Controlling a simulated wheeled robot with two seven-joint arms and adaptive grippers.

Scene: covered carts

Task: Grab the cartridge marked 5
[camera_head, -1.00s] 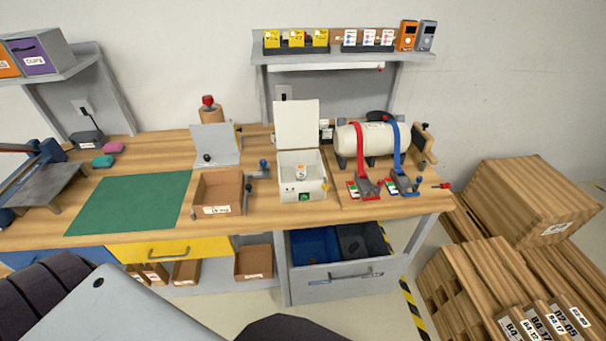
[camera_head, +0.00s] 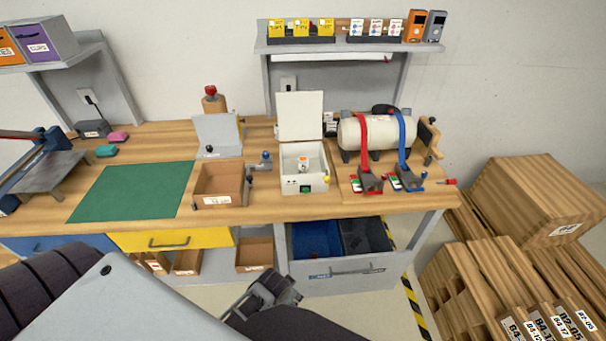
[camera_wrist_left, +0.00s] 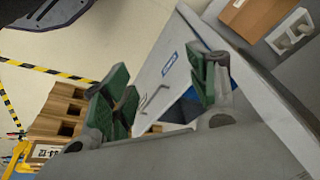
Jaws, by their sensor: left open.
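Several small cartridge-like boxes stand in dark holders on the wall shelf in the head view. Yellow boxes (camera_head: 301,27) are on its left part and white boxes with coloured marks (camera_head: 376,28) are right of them. Their markings are too small to read, so I cannot tell which one is marked 5. My left gripper (camera_head: 277,291) is low in front of the bench, near the open drawer (camera_head: 352,268) and well below the shelf. In the left wrist view its green-padded fingers (camera_wrist_left: 160,92) are apart with nothing between them. My right gripper is not visible.
The wooden bench (camera_head: 260,208) holds a white open-lidded box (camera_head: 303,163), a cream cylinder with red and blue straps (camera_head: 375,132) and a brown tray (camera_head: 218,183). Orange and grey devices (camera_head: 414,25) stand at the shelf's right end. Pallets (camera_head: 470,280) are at right.

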